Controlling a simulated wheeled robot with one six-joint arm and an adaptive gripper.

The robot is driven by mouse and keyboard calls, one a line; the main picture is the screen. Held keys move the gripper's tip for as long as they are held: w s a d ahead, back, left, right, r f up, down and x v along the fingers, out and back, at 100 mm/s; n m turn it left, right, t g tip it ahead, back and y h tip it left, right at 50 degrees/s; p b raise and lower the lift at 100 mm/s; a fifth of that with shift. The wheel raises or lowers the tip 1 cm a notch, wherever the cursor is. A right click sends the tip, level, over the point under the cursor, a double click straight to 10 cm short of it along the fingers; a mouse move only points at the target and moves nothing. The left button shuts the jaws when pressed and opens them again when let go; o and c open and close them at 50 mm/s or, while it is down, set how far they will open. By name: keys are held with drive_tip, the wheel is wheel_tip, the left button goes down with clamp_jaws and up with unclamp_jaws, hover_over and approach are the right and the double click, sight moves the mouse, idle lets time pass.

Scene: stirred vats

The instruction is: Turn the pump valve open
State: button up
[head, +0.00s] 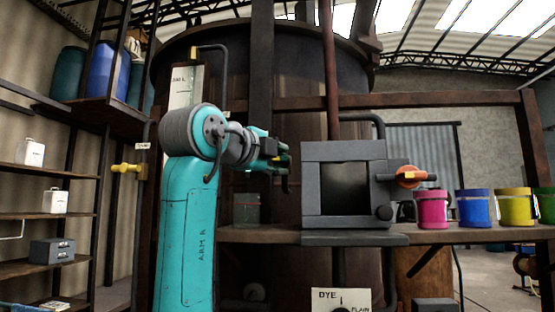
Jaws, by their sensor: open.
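A grey box-like unit (322,157) with a dark front stands on the shelf at centre. An orange round valve (408,177) with a small yellow mark sits on a dark stem at its right side. A yellow valve handle (127,168) with a small unreadable label sticks out at the left. I cannot tell from lettering which one is the pump valve. My gripper (284,165) is open and empty, left of the grey unit and in front of the big dark vat (300,75). It appears apart from both valves.
Pink (431,208), blue (476,207) and yellow (513,207) pots stand on the shelf (460,234) right of the orange valve. A DYE/PLAIN panel (341,299) is below. Racks with boxes and blue drums (107,72) fill the left. A vertical brown pipe (329,60) rises behind the unit.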

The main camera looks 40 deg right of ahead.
clamp_jaws()
idle(0.3)
drive_tip(key=n+h, duration=0.1)
drive_tip(key=n, duration=0.4)
drive_tip(key=shift+f+t+h, duration=0.15)
drive_tip(key=shift+t+h, duration=0.25)
drive_tip(key=n+t, duration=0.2)
drive_tip(key=n, duration=0.3)
drive_tip(key=n+t, duration=0.1)
drive_tip(key=n, duration=0.2)
drive_tip(key=n+t, duration=0.2)
drive_tip(key=n, duration=0.1)
drive_tip(key=shift+s+d+f+n, duration=0.1)
drive_tip(key=shift+s+d+n, duration=0.05)
drive_tip(key=shift+n, duration=0.15)
drive_tip(key=shift+n+t+y, duration=0.35)
drive_tip(key=shift+n+t, duration=0.45)
drive_tip(key=shift+n, duration=0.6)
drive_tip(key=shift+n+t+y, duration=0.35)
drive_tip(key=shift+n+t, duration=0.45)
drive_tip(key=shift+n, duration=0.6)
